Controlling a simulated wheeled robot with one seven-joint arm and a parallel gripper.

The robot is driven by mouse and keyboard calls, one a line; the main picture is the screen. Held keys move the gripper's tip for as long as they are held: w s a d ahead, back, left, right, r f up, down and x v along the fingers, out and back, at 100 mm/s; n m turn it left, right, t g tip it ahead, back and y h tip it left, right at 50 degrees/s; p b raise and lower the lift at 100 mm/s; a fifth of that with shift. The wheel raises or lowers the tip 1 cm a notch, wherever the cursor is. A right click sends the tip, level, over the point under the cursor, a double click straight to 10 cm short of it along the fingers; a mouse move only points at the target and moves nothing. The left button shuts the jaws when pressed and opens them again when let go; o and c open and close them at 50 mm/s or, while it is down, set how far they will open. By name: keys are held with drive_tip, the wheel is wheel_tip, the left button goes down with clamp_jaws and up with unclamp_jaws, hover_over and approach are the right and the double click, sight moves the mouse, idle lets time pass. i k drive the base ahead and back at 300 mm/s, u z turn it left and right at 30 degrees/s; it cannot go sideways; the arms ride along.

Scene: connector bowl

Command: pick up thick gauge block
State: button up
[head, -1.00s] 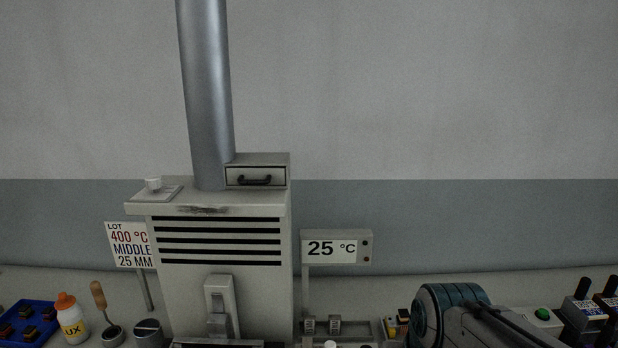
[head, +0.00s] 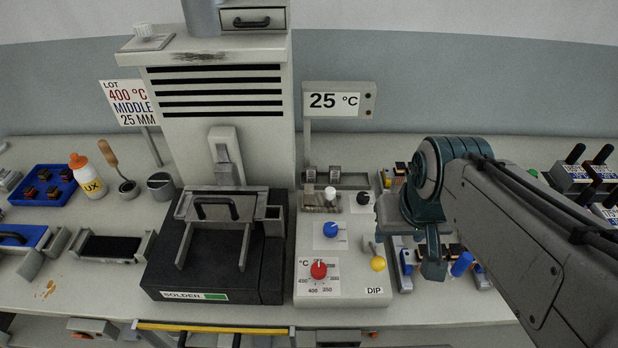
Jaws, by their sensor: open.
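My gripper (head: 432,262) points down over the right part of the bench, just right of the DIP control panel (head: 338,296). It holds nothing that I can see, and its fingertips are partly hidden by its own body. Two small grey metal blocks, one on the left (head: 309,174) and one on the right (head: 336,173), stand on a narrow rack behind the panel, to the left of my gripper and apart from it. They may be gauge blocks; they are too small for me to tell which is thick.
The black solder pot (head: 222,262) with a handled frame stands left of the panel. A 25 °C display (head: 338,100) rises behind the rack. Parts and a blue cylinder (head: 461,264) crowd beneath my arm. A sign (head: 127,103) reads 400 °C, middle, 25 MM.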

sight(308, 188)
drive_tip(key=k, duration=0.5)
drive_tip(key=z, duration=1.3)
drive_tip(key=k, duration=0.8)
drive_tip(key=u, duration=1.3)
drive_tip(key=i, duration=1)
